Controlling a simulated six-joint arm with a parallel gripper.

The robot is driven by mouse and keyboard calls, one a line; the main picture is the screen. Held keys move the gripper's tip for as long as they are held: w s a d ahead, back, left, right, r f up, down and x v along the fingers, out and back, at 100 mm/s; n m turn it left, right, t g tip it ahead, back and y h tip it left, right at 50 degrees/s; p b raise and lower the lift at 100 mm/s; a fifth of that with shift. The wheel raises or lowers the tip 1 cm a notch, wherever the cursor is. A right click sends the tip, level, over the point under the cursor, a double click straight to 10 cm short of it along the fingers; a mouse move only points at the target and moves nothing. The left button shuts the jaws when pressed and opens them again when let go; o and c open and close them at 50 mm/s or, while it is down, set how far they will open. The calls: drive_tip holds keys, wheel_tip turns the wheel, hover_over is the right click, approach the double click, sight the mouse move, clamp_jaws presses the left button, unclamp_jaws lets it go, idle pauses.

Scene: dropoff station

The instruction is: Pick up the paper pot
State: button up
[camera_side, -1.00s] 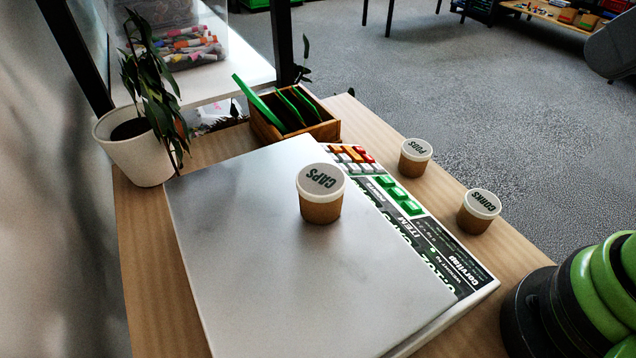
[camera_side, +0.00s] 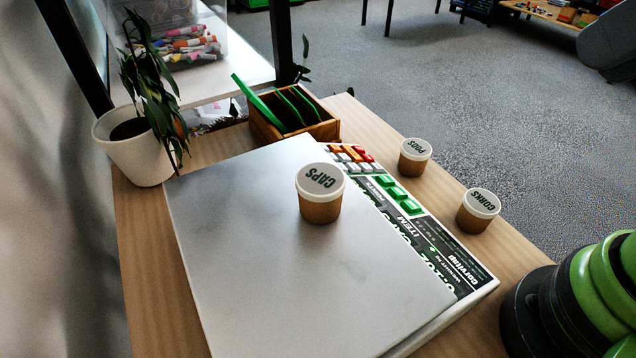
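Three small brown paper pots with white lids are in view, all upright. The pot marked CAPS (camera_side: 320,193) stands on the silver plate of the scale (camera_side: 290,265). The pot marked PODS (camera_side: 414,157) stands on the wooden table beyond the scale's keypad. The pot marked CORKS (camera_side: 478,211) stands on the table near the right edge. The frames do not show which pot the task means. My gripper and its fingertips are not in view, and nothing touches any pot.
A wooden box (camera_side: 328,132) with green cards stands behind the scale. A potted plant (camera_side: 147,160) stands at the left, near a clear bin of markers (camera_side: 195,46). Bare wooden table (camera_side: 385,128) lies around the PODS and CORKS pots. My green and black arm part fills the lower right.

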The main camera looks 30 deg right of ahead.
drive_tip(key=o, duration=1.1)
drive_tip(key=n+g+h, duration=0.3)
drive_tip(key=n+g, duration=0.3)
drive_tip(key=n, duration=2.9)
hover_over(321, 178)
drive_tip(key=s, duration=0.1)
wheel_tip(321, 178, down, 10)
drive_tip(key=shift+r, duration=0.15)
drive_tip(key=shift+n, duration=0.3)
drive_tip(key=f, duration=0.4)
drive_tip(key=shift+w+f, duration=0.15)
drive_tip(key=shift+w, duration=0.05)
drive_tip(key=shift+w+f, duration=0.25)
drive_tip(key=shift+f, duration=1.2)
drive_tip(key=shift+w+f, duration=0.2)
drive_tip(key=shift+f, duration=1.25)
